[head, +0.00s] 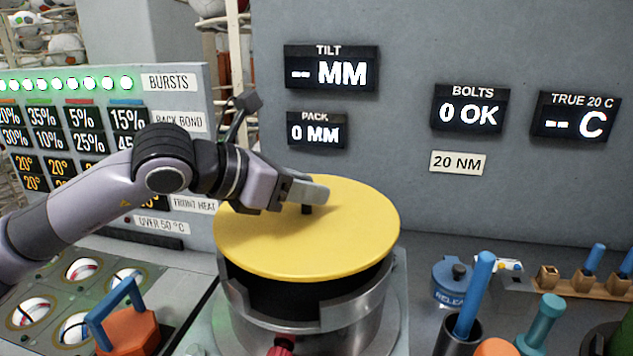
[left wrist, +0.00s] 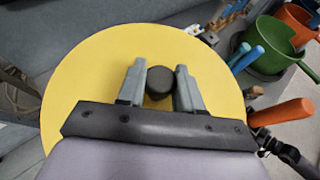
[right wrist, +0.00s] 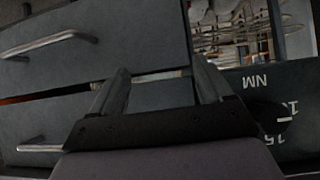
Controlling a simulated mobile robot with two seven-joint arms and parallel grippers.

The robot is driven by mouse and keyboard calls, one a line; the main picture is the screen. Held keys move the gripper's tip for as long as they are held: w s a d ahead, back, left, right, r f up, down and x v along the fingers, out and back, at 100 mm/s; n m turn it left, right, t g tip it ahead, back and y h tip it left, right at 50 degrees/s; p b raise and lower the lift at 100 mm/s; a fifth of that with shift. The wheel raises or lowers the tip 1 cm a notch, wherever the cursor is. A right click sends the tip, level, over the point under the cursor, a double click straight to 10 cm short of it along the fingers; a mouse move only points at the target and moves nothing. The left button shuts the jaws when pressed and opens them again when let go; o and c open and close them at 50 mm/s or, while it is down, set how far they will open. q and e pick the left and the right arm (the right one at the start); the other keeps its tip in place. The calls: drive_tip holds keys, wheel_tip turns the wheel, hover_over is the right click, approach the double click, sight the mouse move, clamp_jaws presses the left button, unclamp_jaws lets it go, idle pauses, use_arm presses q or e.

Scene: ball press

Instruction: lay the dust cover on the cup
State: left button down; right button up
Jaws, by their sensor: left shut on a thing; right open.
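The dust cover is a flat yellow disc (head: 345,225) with a small black knob at its centre. It sits over the dark cup (head: 300,292), which stands in a metal holder; a dark band of cup wall shows below the disc. I cannot tell whether the disc touches the rim. My left gripper (head: 307,200) is over the disc's centre, its fingers on both sides of the knob (left wrist: 159,82) and shut on it. In the left wrist view the disc (left wrist: 90,75) fills most of the picture. My right gripper (right wrist: 160,85) is open and empty, facing grey drawers.
A panel with displays (head: 332,68) stands behind the cup. At the left are balls in a tray (head: 60,290) and an orange block with a blue handle (head: 125,325). A blue release button (head: 453,280) and several handled tools (head: 475,290) stand close at the right.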

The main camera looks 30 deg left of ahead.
sight(299, 215)
use_arm(q)
drive_tip(key=shift+s, duration=0.1)
drive_tip(key=shift+s+a+f+b, duration=0.1)
drive_tip(key=shift+f+b, duration=0.15)
drive_tip(key=shift+b, duration=0.6)
drive_tip(key=shift+f+b, duration=1.05)
drive_tip(key=shift+b, duration=0.1)
drive_tip(key=shift+f+b, duration=0.9)
drive_tip(key=shift+b, duration=0.2)
drive_tip(key=c, duration=0.7)
unclamp_jaws()
drive_tip(key=shift+o, duration=0.2)
drive_tip(key=b+v, duration=0.1)
drive_tip(key=v, duration=0.4)
drive_tip(key=shift+s+a+r+b, duration=0.1)
drive_tip(key=shift+s+a+b, duration=0.15)
drive_tip(key=shift+s+b, duration=0.1)
drive_tip(key=shift+s+a+r, duration=0.2)
drive_tip(key=shift+s+r, duration=0.15)
drive_tip(key=shift+s, duration=0.15)
